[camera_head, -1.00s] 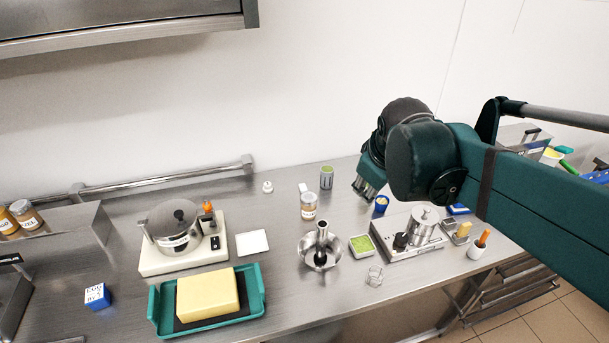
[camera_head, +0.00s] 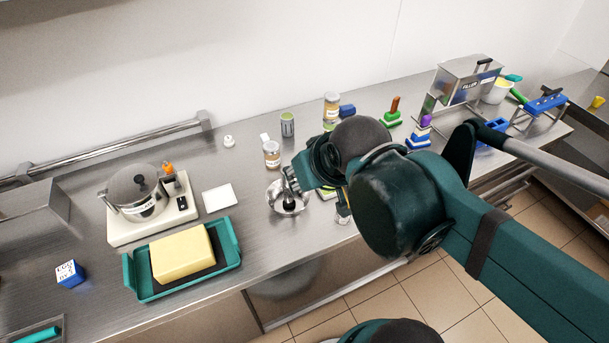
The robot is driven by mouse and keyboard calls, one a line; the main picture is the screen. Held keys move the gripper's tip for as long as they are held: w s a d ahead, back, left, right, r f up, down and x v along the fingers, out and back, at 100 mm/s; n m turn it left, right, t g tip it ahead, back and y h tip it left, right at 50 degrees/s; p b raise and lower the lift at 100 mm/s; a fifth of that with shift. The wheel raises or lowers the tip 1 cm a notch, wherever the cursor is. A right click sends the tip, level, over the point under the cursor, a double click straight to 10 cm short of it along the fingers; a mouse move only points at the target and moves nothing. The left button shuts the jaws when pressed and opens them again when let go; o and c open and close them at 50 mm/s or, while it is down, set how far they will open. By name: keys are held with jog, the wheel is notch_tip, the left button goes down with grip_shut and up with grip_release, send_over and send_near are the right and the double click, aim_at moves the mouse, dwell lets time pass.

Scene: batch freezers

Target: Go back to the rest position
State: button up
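My gripper (camera_head: 290,178) is at the end of my dark green arm, over or beside a small steel bowl (camera_head: 276,200) on the steel counter. Its fingers point left and are partly seen; I cannot tell whether they are open or shut. Nothing can be made out in them. A dark-tipped tool stands in the bowl. My arm comes in from the right and hides part of the counter behind and below it.
A teal tray (camera_head: 231,258) with a yellow block (camera_head: 184,253) lies left. Behind it stand a hot plate with a pot (camera_head: 142,194) and a white square (camera_head: 218,197). Jars (camera_head: 272,158) stand behind the bowl. A steel machine (camera_head: 466,82) and stacked coloured pieces (camera_head: 391,118) are at right.

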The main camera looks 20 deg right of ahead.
jog(key=shift+f+b, duration=1.4)
jog(key=shift+f, duration=0.05)
dwell(0.5)
